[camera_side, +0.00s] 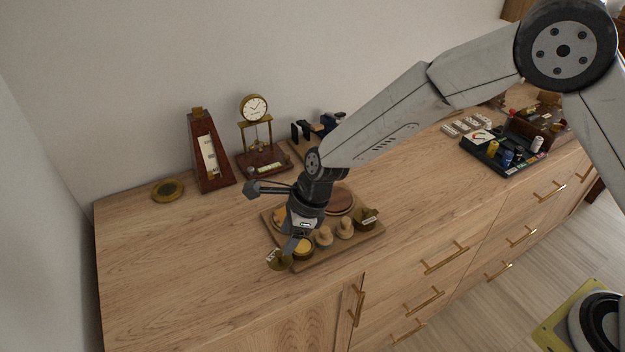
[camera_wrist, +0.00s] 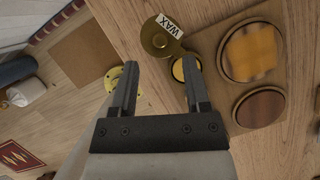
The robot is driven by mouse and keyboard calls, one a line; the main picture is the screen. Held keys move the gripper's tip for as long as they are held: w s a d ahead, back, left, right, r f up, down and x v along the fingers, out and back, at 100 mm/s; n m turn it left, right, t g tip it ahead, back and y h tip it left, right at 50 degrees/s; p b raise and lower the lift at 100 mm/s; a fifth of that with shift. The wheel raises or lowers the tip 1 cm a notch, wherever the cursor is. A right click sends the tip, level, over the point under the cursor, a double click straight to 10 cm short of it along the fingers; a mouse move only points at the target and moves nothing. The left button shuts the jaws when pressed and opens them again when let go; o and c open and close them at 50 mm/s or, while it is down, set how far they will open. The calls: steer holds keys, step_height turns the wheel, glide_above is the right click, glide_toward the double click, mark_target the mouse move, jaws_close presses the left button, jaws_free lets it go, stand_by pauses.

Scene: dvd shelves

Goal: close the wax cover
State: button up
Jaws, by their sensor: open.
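The wax cover (camera_wrist: 158,38) is a round brass lid with a white WAX label, standing open beside its tin; it also shows in the side view (camera_side: 278,261). The wax tin (camera_side: 303,248) is a small round brass pot with yellow wax inside, at the front left corner of a wooden board. In the wrist view the tin (camera_wrist: 178,69) is partly hidden by my right finger. My gripper (camera_wrist: 160,66) is open with nothing between the fingers. In the side view my gripper (camera_side: 291,246) points down close to the tin and cover; contact cannot be told.
The wooden board (camera_side: 318,258) also carries wooden knobs (camera_side: 345,228), round wooden discs (camera_side: 340,201) and another brass pot (camera_side: 367,218). A metronome (camera_side: 208,155) and a clock (camera_side: 256,120) stand behind.

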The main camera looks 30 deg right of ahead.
mark_target(280, 252)
steer(key=shift+x, duration=2.05)
jaws_close()
